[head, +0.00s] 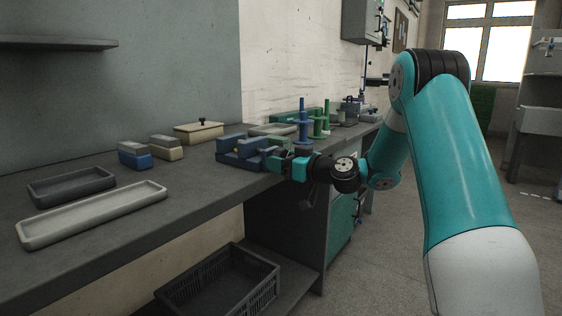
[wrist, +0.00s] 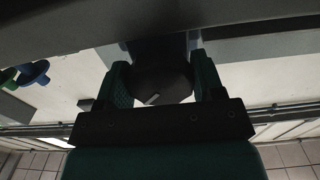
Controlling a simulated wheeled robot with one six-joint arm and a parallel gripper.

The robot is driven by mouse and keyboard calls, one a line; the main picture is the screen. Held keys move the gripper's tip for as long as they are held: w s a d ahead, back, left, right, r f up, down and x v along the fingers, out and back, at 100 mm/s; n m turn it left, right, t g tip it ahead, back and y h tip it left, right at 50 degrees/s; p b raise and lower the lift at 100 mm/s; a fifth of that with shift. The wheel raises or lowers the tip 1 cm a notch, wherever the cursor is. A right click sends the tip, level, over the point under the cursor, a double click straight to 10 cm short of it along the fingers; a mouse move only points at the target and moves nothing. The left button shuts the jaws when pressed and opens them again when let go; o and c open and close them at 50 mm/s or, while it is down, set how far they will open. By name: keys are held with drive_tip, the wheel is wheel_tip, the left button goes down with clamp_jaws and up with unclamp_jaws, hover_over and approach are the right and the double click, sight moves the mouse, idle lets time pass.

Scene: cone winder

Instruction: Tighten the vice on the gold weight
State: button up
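The blue vice (head: 238,148) stands at the front edge of the grey bench, in the middle of the head view. My gripper (head: 281,163) is just right of it, level with its near end. In the wrist view my gripper's two green fingers (wrist: 162,78) stand wide apart. A dark rounded part (wrist: 162,83), perhaps the vice's screw end or handle, shows between them. I cannot tell whether the fingers touch it. I cannot make out the gold weight for certain in either view.
A pale tray (head: 95,214) and a dark tray (head: 72,186) lie on the bench at left. Small blocks (head: 135,155) and a lidded box (head: 199,132) stand behind. Blue and green spindles (head: 304,125) rise behind my gripper. A black crate (head: 218,283) sits below.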

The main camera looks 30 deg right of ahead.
drive_tip(key=shift+m, duration=1.6)
drive_tip(key=o, duration=0.9)
drive_tip(key=shift+s, duration=0.1)
